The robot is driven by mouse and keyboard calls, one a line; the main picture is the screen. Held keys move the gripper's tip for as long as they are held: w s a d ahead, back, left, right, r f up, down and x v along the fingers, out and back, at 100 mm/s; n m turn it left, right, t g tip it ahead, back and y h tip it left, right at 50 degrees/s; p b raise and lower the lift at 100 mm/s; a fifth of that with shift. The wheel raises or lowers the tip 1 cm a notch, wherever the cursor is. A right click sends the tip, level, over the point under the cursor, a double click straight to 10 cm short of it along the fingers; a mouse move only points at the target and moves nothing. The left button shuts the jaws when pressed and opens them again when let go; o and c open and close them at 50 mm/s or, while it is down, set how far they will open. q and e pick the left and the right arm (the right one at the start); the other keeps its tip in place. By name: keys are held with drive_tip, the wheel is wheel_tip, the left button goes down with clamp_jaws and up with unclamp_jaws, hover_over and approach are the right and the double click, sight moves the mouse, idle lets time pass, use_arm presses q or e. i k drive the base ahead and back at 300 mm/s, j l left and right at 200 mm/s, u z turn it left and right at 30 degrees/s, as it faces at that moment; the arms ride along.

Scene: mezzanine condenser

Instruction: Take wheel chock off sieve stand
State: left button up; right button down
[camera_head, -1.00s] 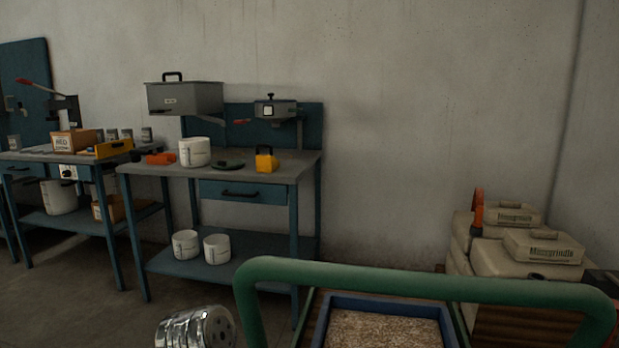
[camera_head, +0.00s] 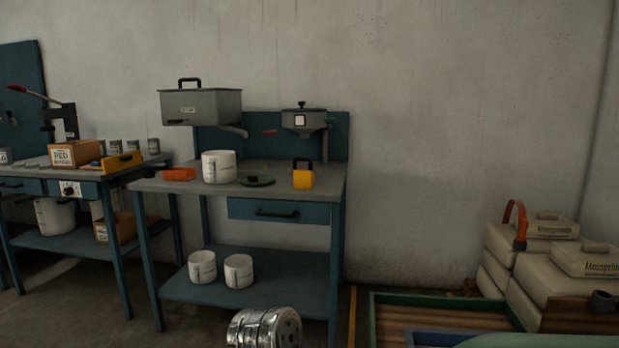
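A yellow block with a black handle (camera_head: 303,179), which looks like the wheel chock, stands upright on the right part of the grey-topped blue bench (camera_head: 330,177). This bench seems to be the sieve stand; it has a blue back panel, a drawer and a lower shelf. A grey lidded box (camera_head: 201,107) and a grey device with a white square (camera_head: 303,119) are at its back. Neither of my grippers is in view.
A white pot (camera_head: 218,167), a dark green disc (camera_head: 257,181) and an orange tray (camera_head: 179,174) share the benchtop. A shiny metal cylinder (camera_head: 262,328) is in the near foreground.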

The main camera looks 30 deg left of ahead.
sight(304, 179)
drive_tip(key=j+z, duration=0.15)
drive_tip(key=j, duration=0.3)
drive_tip(key=j+z, duration=0.15)
drive_tip(key=j, duration=0.25)
drive_tip(key=k+j+z, duration=0.15)
drive_tip(key=j, duration=0.3)
drive_tip(key=j+z, duration=0.15)
drive_tip(key=j, duration=0.3)
drive_tip(key=k+j+z, duration=0.1)
drive_tip(key=j, duration=0.3)
drive_tip(key=k+j+z, duration=0.15)
drive_tip(key=j, duration=0.25)
drive_tip(key=k+j+z, duration=0.15)
drive_tip(key=j, duration=0.25)
